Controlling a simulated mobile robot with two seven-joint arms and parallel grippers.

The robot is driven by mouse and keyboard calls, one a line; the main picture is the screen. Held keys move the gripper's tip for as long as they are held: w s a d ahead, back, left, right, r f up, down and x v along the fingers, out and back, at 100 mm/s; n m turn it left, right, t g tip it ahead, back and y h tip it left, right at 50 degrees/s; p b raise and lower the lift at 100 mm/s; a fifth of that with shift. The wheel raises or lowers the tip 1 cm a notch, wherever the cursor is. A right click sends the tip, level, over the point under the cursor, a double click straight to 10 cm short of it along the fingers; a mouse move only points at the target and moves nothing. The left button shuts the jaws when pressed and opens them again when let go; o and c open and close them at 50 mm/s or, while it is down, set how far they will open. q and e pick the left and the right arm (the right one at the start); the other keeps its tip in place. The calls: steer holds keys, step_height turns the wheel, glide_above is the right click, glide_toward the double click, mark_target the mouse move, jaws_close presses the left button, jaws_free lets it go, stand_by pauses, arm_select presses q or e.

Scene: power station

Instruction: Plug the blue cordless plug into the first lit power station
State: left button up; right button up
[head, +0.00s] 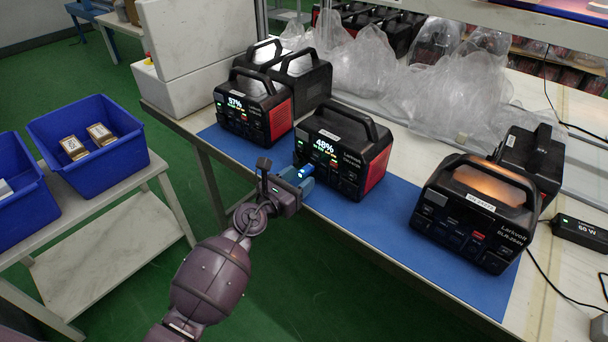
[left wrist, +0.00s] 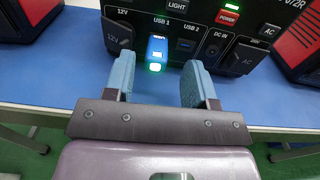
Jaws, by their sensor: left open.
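The small blue cordless plug (left wrist: 157,50) is at the USB 1 port of the middle power station (left wrist: 228,50), its inner end against the front panel. A light on its near end glows green-white. How deep it sits cannot be seen. My left gripper (left wrist: 157,82) is open, with one light-blue finger on each side of the plug and a gap on both sides. In the head view, my left gripper (head: 296,175) is in front of the middle station (head: 340,142), whose screen is lit and reads 48%. A second lit station (head: 253,110) reads 57%. My right gripper is out of view.
A station with a dark screen (head: 470,220) stands at the right on the blue mat (head: 400,230). Clear plastic bags (head: 390,80) lie behind. Blue bins (head: 88,145) stand on a side table at the left. A black 60 W adapter (head: 580,232) lies at the right.

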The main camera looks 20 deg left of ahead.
arm_select(q)
steer(key=v, duration=0.8)
steer(key=shift+s, duration=0.3)
steer(key=shift+r, duration=0.1)
